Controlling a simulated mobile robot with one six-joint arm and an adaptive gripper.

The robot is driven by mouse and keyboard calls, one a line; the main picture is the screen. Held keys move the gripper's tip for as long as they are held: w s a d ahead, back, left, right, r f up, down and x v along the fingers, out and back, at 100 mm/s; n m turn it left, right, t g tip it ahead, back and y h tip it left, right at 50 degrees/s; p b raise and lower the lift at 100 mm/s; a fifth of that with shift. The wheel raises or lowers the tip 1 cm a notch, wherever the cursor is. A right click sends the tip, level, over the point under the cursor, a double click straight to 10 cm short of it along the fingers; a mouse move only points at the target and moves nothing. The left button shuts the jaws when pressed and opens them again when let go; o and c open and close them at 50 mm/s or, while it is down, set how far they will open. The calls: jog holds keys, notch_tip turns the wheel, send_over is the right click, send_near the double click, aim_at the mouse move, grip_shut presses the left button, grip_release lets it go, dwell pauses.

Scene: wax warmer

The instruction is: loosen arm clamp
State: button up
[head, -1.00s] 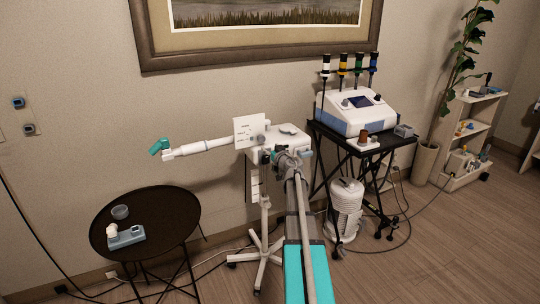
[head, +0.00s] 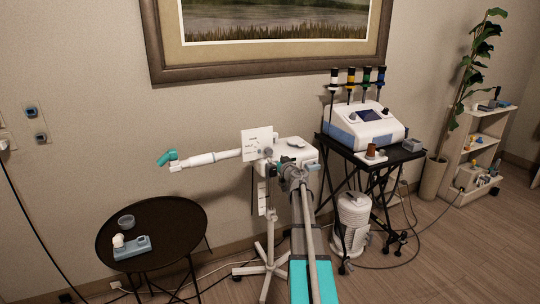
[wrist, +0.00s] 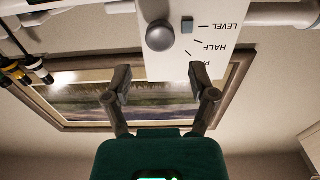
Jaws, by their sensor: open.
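The arm clamp shows as a round grey knob (wrist: 160,36) on a white plate (wrist: 205,50) marked LEVEL and HALF, with a small grey-blue pointer block at LEVEL. The plate also shows in the head view (head: 257,142), on a white wheeled stand (head: 297,153). A white jointed arm (head: 212,158) with a teal end reaches left from it, nearly level. My gripper (wrist: 166,92) is open and empty; its two fingers point toward the plate, below the knob in the wrist view and apart from it. In the head view my arm hides part of the stand.
A round dark table (head: 178,225) at left holds a clear cup (head: 126,222) and a blue-grey block. Cables cross the floor. The wall is close behind the stand.

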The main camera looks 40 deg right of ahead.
aim_at(270, 152)
jog(key=shift+x, duration=2.85)
jog(key=shift+w, duration=0.25)
